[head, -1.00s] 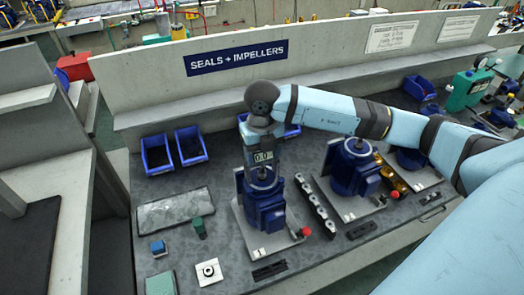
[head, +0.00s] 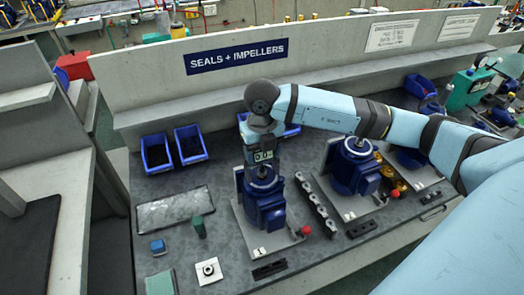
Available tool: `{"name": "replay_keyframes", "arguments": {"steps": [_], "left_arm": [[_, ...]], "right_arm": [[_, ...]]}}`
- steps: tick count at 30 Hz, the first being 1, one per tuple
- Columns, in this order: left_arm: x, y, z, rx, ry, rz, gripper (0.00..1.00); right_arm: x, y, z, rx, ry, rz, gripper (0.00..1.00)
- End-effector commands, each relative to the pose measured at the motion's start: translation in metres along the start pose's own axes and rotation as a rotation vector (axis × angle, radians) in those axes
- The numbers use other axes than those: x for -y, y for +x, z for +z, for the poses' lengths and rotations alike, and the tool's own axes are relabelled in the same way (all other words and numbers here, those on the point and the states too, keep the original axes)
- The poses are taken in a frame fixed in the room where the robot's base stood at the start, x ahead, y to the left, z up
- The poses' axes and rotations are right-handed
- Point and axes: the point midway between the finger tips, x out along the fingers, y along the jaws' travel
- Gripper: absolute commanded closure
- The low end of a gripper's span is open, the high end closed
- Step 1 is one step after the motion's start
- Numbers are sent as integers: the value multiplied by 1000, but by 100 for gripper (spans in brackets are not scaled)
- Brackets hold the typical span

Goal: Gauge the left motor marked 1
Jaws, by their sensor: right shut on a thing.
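The left motor (head: 266,208) is blue and stands on a grey plate marked 1 (head: 258,250) on the bench. A gauge with a small digital readout (head: 263,156) sits just above its silver shaft end. The readout seems to show zeros, but is too small to read surely. My right gripper (head: 262,148) reaches in from the right and points down over this motor, shut on the gauge. Its fingers are mostly hidden, and I cannot tell whether the gauge touches the shaft. My left gripper is not in view.
A second blue motor (head: 355,168) stands to the right, with a row of metal parts (head: 316,206) between. A red knob (head: 306,230) sits at the plate's right corner. Blue bins (head: 157,153) stand at the back left. A grey tray (head: 174,208) lies left of the motor.

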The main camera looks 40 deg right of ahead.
Motion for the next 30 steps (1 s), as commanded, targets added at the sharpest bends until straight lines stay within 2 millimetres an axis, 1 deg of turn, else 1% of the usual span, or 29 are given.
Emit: {"name": "replay_keyframes", "arguments": {"steps": [11,12,14,15,21,22,23,30], "left_arm": [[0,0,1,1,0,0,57],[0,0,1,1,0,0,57],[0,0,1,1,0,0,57],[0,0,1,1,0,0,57],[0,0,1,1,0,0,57],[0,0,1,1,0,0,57],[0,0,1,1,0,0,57],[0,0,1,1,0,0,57]], "right_arm": [[0,0,0,1,0,0,87],[0,0,0,1,0,0,31],[0,0,0,1,0,0,17],[0,0,0,1,0,0,8],[0,0,0,0,0,0,8],[0,1,0,-1,0,0,1],[0,1,0,0,0,0,0],[0,1,0,0,0,0,0]]}}
